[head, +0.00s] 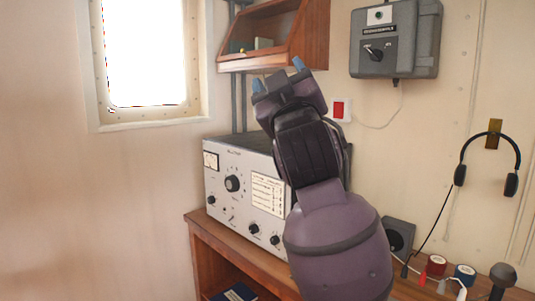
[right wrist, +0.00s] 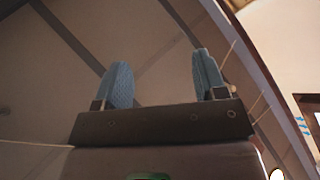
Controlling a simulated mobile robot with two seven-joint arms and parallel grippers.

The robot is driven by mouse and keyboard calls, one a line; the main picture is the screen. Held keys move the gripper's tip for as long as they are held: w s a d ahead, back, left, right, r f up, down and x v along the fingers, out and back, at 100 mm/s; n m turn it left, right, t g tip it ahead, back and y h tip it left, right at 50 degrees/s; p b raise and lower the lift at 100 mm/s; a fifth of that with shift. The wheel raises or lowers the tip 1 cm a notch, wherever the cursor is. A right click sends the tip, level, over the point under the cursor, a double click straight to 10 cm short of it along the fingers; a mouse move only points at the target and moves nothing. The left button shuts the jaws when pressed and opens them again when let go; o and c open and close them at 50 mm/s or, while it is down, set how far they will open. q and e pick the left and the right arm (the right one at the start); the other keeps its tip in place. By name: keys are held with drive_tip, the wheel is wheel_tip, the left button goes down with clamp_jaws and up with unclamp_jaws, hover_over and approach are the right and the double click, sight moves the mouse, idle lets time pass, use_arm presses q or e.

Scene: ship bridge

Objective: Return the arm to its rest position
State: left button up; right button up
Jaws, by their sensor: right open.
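My right arm rises from the bottom centre-right of the head view, in front of the grey radio set. Its gripper (head: 278,75) points up, just below the wooden wall shelf in the picture, with two blue fingertips spread apart. In the right wrist view the gripper (right wrist: 163,78) is open, with nothing between its blue fingers. Behind them is a pale surface crossed by dark beams. My left gripper is not in view.
The grey radio set (head: 240,185) stands on a wooden desk (head: 255,262). The wooden shelf (head: 285,38) and a grey switch box (head: 394,40) are on the wall. A headset (head: 513,184) hangs at right. Tape rolls (head: 436,265) lie below it. A bright window (head: 145,55) is at left.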

drive_tip(key=d+f+m+g+h, duration=0.15)
drive_tip(key=d+f, duration=0.35)
drive_tip(key=f, duration=0.9)
drive_tip(key=w+d+f+m+g, duration=0.15)
drive_tip(key=d+f, duration=0.35)
drive_tip(key=f, duration=0.8)
drive_tip(key=s+d+f+m+g, duration=0.15)
drive_tip(key=d+f, duration=0.35)
drive_tip(key=f, duration=0.9)
drive_tip(key=s+d+f+m+g+h, duration=0.1)
drive_tip(key=s+d+f+g, duration=0.3)
drive_tip(key=s+f, duration=0.8)
drive_tip(key=s+d+f+m+g+h, duration=0.2)
drive_tip(key=s+d+f, duration=0.4)
drive_tip(key=s+f, duration=0.7)
wheel_tip(320, 180, down, 4)
drive_tip(key=shift+d+r+g+h, duration=0.1)
drive_tip(key=shift+d+g+h, duration=0.3)
drive_tip(key=shift+g, duration=0.55)
